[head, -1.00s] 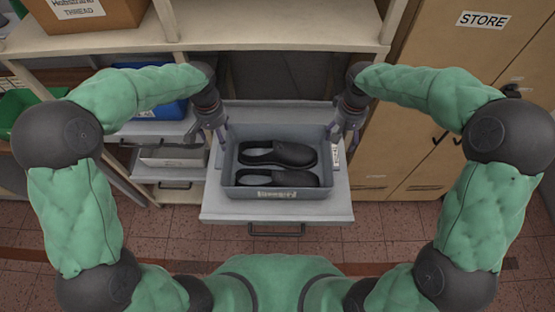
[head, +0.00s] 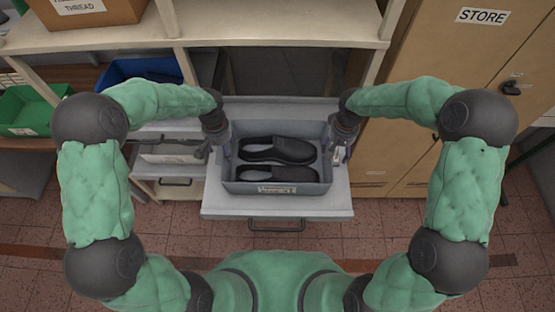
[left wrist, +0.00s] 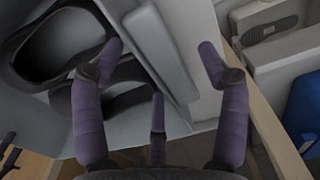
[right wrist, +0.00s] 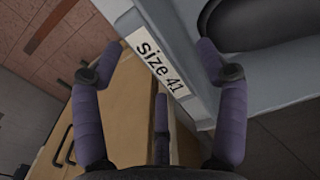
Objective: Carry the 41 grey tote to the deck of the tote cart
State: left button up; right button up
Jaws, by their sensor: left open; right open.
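The grey tote (head: 325,188) sits on a pulled-out grey drawer or shelf (head: 225,208) and holds two black shoes (head: 277,150). A label reading "size 41" (right wrist: 160,66) shows on its end in the right wrist view. My left gripper (head: 222,152) is open at the tote's left end; in the left wrist view its fingers (left wrist: 160,55) stand either side of the tote's rim (left wrist: 165,60). My right gripper (head: 338,155) is open at the right end, its fingers (right wrist: 155,55) spread about the labelled wall. I cannot tell whether the fingers touch the tote. No tote cart shows.
A shelf (head: 280,30) overhangs behind the tote. A tan cabinet marked STORE (head: 440,70) stands at the right. A blue bin (head: 135,72) and a green bin (head: 28,108) are at the left. The tiled floor (head: 390,225) in front is clear.

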pick_arm(q)
jog(key=shift+f, duration=0.55)
pick_arm(e)
jog(key=shift+f, duration=0.55)
pick_arm(q)
grip_shut()
pick_arm(e)
grip_shut()
